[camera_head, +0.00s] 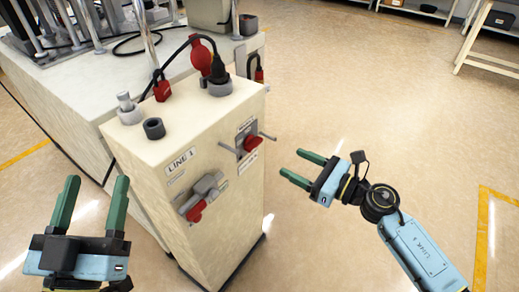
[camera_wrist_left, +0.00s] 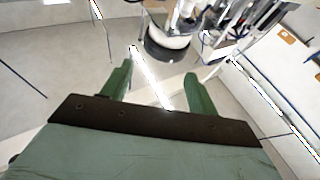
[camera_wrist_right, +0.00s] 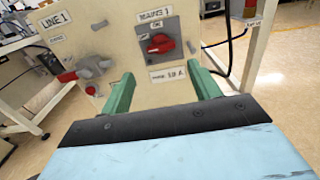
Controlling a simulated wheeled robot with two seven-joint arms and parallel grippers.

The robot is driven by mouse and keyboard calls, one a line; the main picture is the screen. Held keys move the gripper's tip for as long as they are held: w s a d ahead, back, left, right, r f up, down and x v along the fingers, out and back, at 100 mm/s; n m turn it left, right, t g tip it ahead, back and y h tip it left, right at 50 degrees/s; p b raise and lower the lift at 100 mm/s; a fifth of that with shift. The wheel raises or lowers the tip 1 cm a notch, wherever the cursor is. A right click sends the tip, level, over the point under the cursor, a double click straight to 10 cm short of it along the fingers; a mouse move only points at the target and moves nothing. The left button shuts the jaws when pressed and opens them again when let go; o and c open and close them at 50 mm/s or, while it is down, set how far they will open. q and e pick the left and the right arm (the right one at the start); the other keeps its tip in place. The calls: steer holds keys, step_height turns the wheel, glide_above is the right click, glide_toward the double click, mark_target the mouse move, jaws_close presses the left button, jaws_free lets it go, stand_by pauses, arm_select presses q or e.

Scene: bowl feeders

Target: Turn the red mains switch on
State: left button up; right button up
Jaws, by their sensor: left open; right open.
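A red rotary switch (camera_head: 251,143) sits on a grey plate on the front of the cream cabinet (camera_head: 225,197). In the right wrist view the red switch (camera_wrist_right: 158,44) lies just beyond and between the fingertips, its knob roughly level. Its small label text is hard to read. My right gripper (camera_head: 291,163) is open and empty, pointing at the cabinet front, apart from the switch. My left gripper (camera_head: 97,182) is open and empty, left of the cabinet and low in the head view.
Left of the switch, under a "LINE 1" label (camera_head: 181,161), is a grey fitting with a red part (camera_head: 197,210). A bench (camera_head: 487,45) stands at the far right.

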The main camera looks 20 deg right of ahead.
mark_target(257, 145)
steer(key=b+x, duration=0.1)
steer(key=x, duration=0.9)
steer(key=shift+x, duration=0.9)
arm_select(q)
steer(key=shift+s+r+t+h, duration=0.15)
steer(key=shift+s+r+t, duration=0.15)
steer(key=shift+r+t, duration=0.25)
steer(key=shift+s+r+t+h, duration=0.15)
steer(key=shift+s+r+t, duration=0.15)
steer(key=shift+r+t, duration=0.25)
arm_select(e)
steer(key=c, duration=0.7)
